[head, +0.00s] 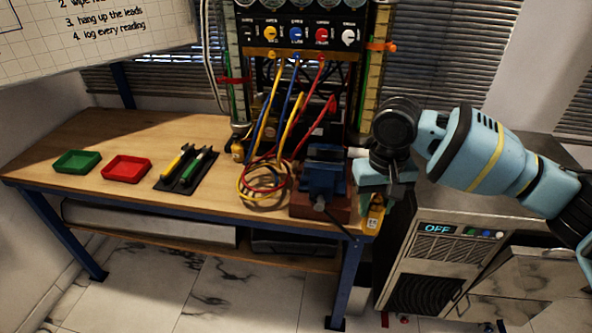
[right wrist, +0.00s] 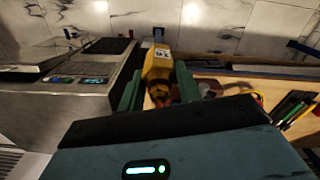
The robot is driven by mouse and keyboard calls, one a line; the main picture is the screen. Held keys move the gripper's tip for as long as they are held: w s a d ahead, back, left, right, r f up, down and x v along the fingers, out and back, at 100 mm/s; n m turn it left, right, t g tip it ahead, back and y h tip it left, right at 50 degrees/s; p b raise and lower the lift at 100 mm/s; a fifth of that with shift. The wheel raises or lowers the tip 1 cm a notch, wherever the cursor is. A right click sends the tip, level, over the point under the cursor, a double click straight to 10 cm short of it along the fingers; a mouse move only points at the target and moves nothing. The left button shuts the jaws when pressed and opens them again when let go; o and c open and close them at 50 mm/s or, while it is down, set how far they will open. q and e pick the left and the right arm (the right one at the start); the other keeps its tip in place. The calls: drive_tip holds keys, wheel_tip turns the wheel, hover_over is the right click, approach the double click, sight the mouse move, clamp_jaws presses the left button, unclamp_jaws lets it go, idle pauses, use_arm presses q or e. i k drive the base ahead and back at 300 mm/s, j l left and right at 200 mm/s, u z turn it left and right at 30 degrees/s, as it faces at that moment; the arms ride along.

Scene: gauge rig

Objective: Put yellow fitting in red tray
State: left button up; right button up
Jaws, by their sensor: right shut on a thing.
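My right gripper (head: 384,192) is at the bench's front right corner, beside the vise, pointing down. It is shut on a yellow piece (head: 376,213) with a pale label, which I take to be the yellow fitting. In the right wrist view the yellow piece (right wrist: 158,66) shows between and beyond the gripper's fingers (right wrist: 158,92); its gripped end is partly hidden. The red tray (head: 126,169) lies at the left of the bench and looks empty. My left gripper is not in view.
A green tray (head: 77,162) lies left of the red one. A black mat (head: 171,186) with screwdriver-like tools, coiled leads (head: 262,184) and a blue vise (head: 324,178) stand between tray and gripper. The gauge rig (head: 300,32) rises behind. A metal unit (head: 440,262) marked OFF stands right.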

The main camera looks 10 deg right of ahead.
sight(128, 171)
drive_tip(key=u, duration=1.8)
drive_tip(key=i+l, duration=1.05)
